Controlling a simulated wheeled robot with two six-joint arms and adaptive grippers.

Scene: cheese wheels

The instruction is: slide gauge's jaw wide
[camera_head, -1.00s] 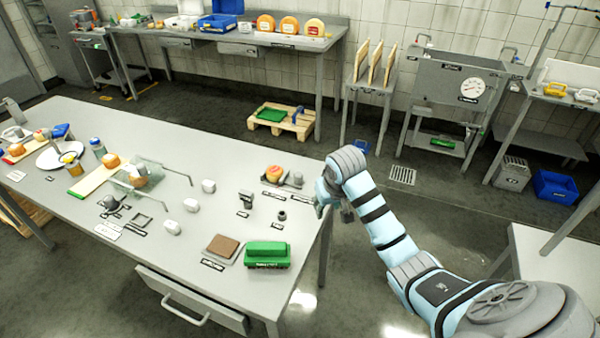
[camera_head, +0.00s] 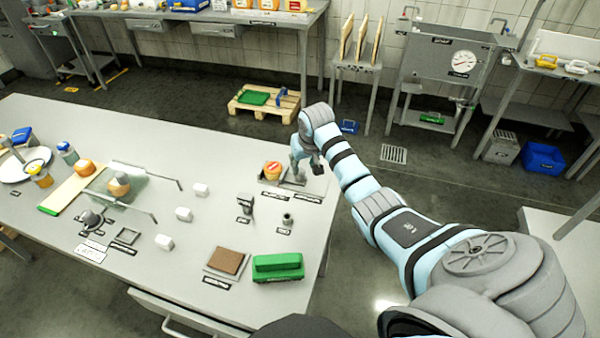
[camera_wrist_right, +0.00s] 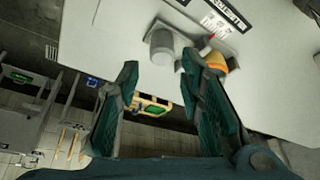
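The gauge (camera_head: 283,180) looks like a low grey fixture near the right end of the table, with labels in front of it. A small orange cheese wheel (camera_head: 272,170) with a red and white top stands at its left end. In the right wrist view the cheese (camera_wrist_right: 215,62) sits beside a grey cylindrical block (camera_wrist_right: 162,43), seemingly the gauge's jaw. My right gripper (camera_head: 307,170) is above the gauge's right end, fingers down. In the wrist view its dark green fingers (camera_wrist_right: 160,72) are apart with nothing between them; the block lies just beyond the tips. My left gripper is out of view.
A green box (camera_head: 278,267) and a brown block (camera_head: 226,261) lie nearer the table's front. Several small white blocks, a glass-sided stand (camera_head: 130,185) and a plate (camera_head: 22,165) are farther left. The table's right edge is close to my right gripper.

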